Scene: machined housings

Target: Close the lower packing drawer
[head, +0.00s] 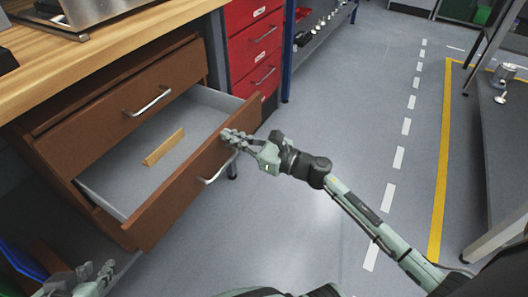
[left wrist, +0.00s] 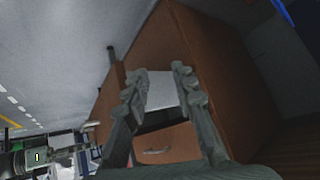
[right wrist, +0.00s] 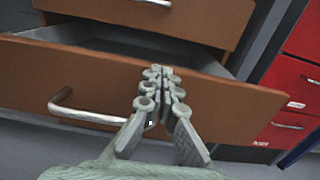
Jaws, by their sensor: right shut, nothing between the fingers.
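The lower packing drawer (head: 205,178) is brown with a grey inside and stands pulled well out below the upper drawer (head: 120,108). A small wooden strip (head: 164,147) lies in it. Its bar handle (head: 218,168) shows in the right wrist view (right wrist: 85,112), left of my gripper. My right gripper (head: 228,135) is shut and empty, its fingertips at the drawer front near the top edge, toward the far end; the right wrist view shows them (right wrist: 158,72) against the front. I cannot tell if they touch. My left gripper (head: 108,268) is open and empty, low at bottom left; its fingers (left wrist: 160,78) stand apart.
A wooden worktop (head: 100,65) lies above the drawers. A red drawer cabinet (head: 258,50) stands just beyond. A blue bin (head: 22,262) is at bottom left. The grey floor (head: 330,110) in front is clear, and a shelf rack (head: 500,130) stands at right.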

